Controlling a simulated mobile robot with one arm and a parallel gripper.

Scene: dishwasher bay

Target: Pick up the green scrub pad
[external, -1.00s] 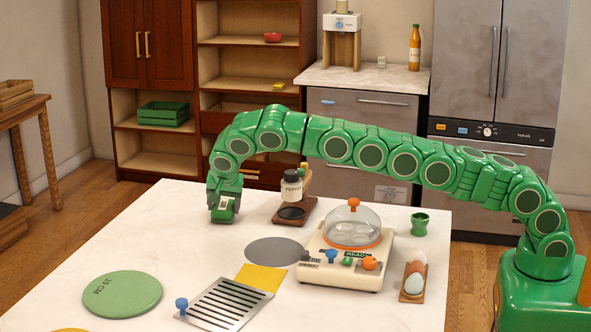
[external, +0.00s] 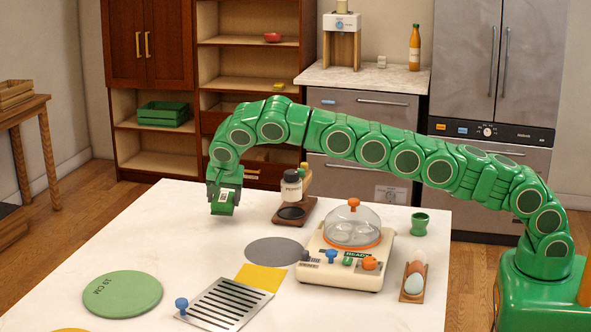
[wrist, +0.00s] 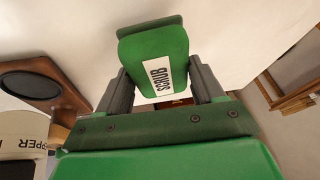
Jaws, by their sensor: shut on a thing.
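The green scrub pad (wrist: 160,45) is a small block with a white label reading SCRUB. In the wrist view it sits between the two grey fingers of my gripper (wrist: 158,85), which are shut on it. In the external view my gripper (external: 224,188) hangs over the far left part of the white table, with the pad (external: 225,203) below the fingers. The pad is a little above the table top, apart from it. Part of the pad is hidden by the fingers.
A pepper shaker (external: 292,188) on a wooden stand (external: 300,215) is close to the right. An egg cooker (external: 341,268), a grey disc (external: 273,252), a yellow cloth (external: 262,277), a slotted metal plate (external: 228,302) and a green round mat (external: 122,294) lie nearer. The table's left side is mostly clear.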

